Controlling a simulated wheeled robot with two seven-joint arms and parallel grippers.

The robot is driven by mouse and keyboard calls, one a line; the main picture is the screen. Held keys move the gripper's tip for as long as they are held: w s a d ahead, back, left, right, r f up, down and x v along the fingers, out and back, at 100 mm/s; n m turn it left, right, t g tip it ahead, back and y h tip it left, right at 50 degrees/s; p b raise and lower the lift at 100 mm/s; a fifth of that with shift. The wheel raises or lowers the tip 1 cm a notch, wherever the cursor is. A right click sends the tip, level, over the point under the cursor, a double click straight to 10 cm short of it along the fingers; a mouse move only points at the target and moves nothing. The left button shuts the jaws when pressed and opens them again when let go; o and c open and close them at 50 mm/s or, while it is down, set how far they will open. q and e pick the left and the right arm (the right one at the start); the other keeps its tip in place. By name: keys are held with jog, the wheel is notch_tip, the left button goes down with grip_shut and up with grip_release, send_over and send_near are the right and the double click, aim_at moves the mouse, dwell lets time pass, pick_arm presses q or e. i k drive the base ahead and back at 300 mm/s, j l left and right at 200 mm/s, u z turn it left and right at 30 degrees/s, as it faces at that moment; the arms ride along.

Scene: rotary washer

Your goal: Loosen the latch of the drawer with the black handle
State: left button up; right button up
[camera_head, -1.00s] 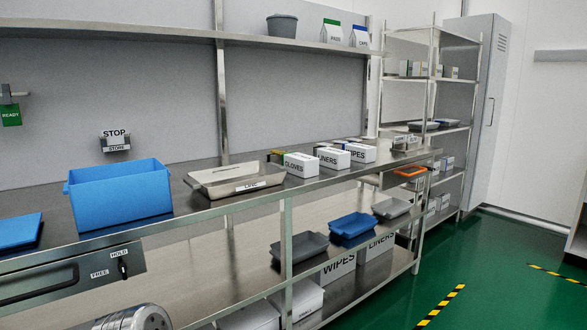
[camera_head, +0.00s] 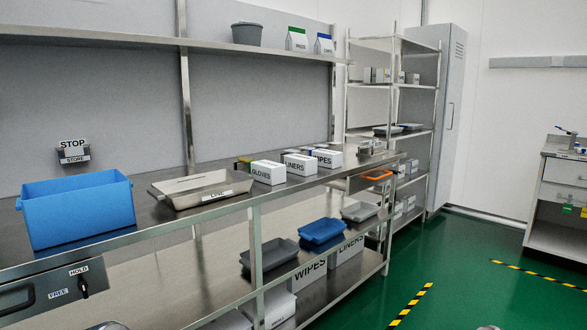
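A drawer (camera_head: 50,300) with a black handle (camera_head: 18,298) is set under the worktop at the lower left, partly cut off by the picture's left edge. Beside the handle is a small black latch lever (camera_head: 83,288) on the drawer front. The label HOLD (camera_head: 79,271) is above it and FREE (camera_head: 58,294) is to its left. The lever looks roughly upright, toward HOLD. Neither of my grippers shows; only small grey rounded pieces, probably of my arms, show at the bottom edge.
A blue bin (camera_head: 80,208) and a metal tray (camera_head: 200,188) stand on the worktop above, with labelled boxes (camera_head: 268,172) further along. Trays and boxes fill the lower shelf. Another drawer cabinet (camera_head: 560,195) stands at the far right. The green floor (camera_head: 455,270) between is clear.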

aim_at(83, 287)
jog(key=u, duration=1.95)
